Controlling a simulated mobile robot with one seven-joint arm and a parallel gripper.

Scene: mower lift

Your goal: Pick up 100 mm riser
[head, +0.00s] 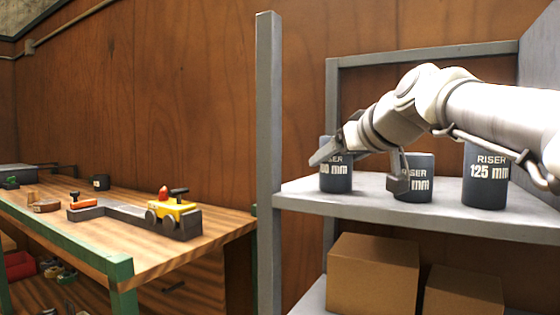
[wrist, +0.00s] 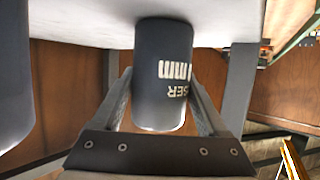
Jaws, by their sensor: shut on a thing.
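The 100 mm riser (head: 336,178) is a dark grey cylinder at the left of the upper shelf. Its label is partly covered by my gripper; "RISER" and "00 mm" show. In the wrist view the riser (wrist: 160,100) appears upside down between the two fingers. My gripper (head: 358,165) is shut on it, one finger on each side. Its base is at the shelf surface; I cannot tell whether it touches. A shorter riser (head: 420,165) stands to its right, partly hidden by a finger.
A 125 mm riser (head: 485,185) stands further right on the grey shelf (head: 450,212). A grey post (head: 268,150) rises left of the shelf. Cardboard boxes (head: 372,278) sit below. A wooden workbench (head: 130,255) at left holds a yellow-and-black tool (head: 174,212).

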